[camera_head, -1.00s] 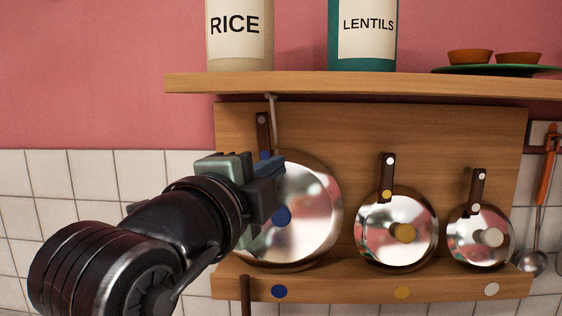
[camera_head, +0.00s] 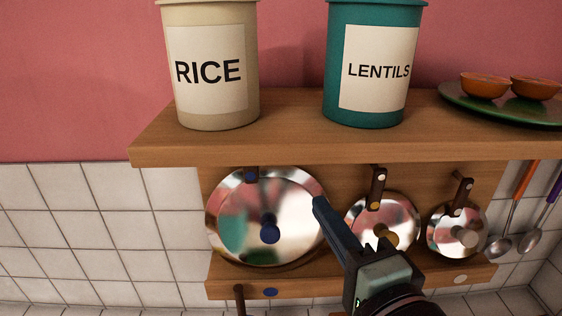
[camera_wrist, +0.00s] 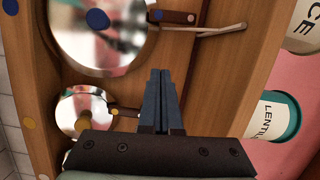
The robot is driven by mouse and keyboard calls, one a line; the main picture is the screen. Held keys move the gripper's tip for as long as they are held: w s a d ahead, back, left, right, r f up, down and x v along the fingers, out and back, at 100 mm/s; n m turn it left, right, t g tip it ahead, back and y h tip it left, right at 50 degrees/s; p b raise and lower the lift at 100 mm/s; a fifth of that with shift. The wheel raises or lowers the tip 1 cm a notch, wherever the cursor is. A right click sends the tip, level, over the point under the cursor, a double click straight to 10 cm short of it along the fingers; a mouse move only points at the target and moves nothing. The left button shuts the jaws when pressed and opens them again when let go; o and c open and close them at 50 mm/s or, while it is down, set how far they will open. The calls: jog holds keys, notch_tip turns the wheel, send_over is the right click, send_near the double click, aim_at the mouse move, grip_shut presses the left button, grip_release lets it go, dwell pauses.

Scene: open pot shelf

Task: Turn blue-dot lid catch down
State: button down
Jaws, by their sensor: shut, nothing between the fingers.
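The large blue-dot lid (camera_head: 285,205) hangs on the board under the shelf, with a blue knob (camera_head: 270,232). It also shows at the top of the wrist view (camera_wrist: 125,50). Its dark handle (camera_wrist: 178,17) bears a blue dot. A thin pale catch (camera_wrist: 222,29) runs beside this handle, apart from my fingers; its exact angle is hard to tell. In the head view the shelf hides the catch. My gripper (camera_head: 318,203) is shut and empty, in front of the board by the large lid's right edge. Its shut fingers also show in the wrist view (camera_wrist: 161,75).
The shelf (camera_head: 290,148) juts out above the lids and carries a rice jar (camera_head: 210,70), a lentils jar (camera_head: 372,70) and a green plate (camera_head: 460,95) of bowls. The yellow-dot lid (camera_head: 365,215) and white-dot lid (camera_head: 445,238) hang right. Ladles (camera_head: 502,243) hang farther right.

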aim_at(257, 170)
jog(key=w+a+p, duration=0.1)
jog(key=w, duration=0.2)
jog(key=w+a+p, duration=0.1)
jog(key=w+a, duration=0.1)
jog(key=w, duration=0.1)
jog(key=w+a+p, duration=0.2)
jog(key=w, duration=0.1)
jog(key=shift+w+a+f, duration=0.15)
jog(key=shift+w+a, duration=0.1)
jog(key=shift+a+f, duration=0.1)
jog(key=shift+a, duration=0.35)
jog(key=shift+a+f+p, duration=0.15)
jog(key=shift+a+p, duration=0.2)
jog(key=shift+a, duration=0.3)
jog(key=shift+d, duration=0.1)
